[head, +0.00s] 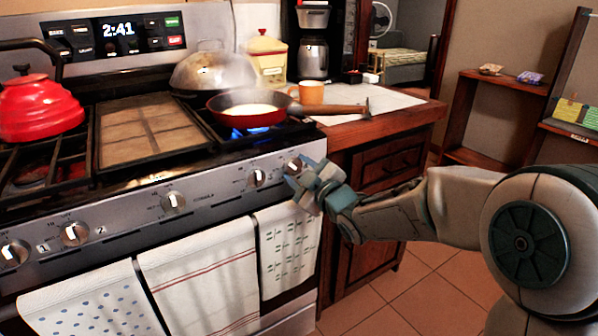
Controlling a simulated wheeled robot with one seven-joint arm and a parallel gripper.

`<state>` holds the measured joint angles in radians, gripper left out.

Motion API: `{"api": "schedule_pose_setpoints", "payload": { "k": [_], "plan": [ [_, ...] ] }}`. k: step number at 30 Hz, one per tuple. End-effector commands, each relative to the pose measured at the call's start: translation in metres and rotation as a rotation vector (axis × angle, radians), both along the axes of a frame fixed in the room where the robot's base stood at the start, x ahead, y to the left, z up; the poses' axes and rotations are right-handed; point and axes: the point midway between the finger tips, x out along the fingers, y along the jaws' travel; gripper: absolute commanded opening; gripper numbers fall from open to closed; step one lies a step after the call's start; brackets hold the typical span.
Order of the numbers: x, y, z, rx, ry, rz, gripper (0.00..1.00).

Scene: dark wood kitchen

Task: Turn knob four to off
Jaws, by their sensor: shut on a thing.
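The stove's front panel (220,188) carries a row of several round knobs with white pointers. The far-right knob (295,165) is at the panel's right end; I take it as knob four, though its number is too small to read. My gripper (293,174) comes from the right and its fingers are shut on this knob, partly hiding it. Another knob (257,178) is just to the left, free of the gripper. A blue flame (250,132) burns under the red frying pan (248,119) on the right burner.
Towels (200,280) hang from the oven handle below the panel. A red pot (38,108) stands at the left and a domed lid (202,68) at the back. The pan's wooden handle (328,109) sticks out over the counter. Floor (390,290) is clear right of the stove.

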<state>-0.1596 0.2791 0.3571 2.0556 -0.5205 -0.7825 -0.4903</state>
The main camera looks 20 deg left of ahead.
Motion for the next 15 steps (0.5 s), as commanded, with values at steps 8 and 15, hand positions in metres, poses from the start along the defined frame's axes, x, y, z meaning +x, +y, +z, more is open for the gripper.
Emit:
{"api": "schedule_pose_setpoints", "payload": {
  "k": [8, 15],
  "plan": [
    [0.0000, -0.0008, -0.0008, 0.168, 0.203, -0.001, 0.20],
    [-0.0002, -0.0005, -0.0009, 0.307, 0.367, -0.002, 0.20]
  ]
}}
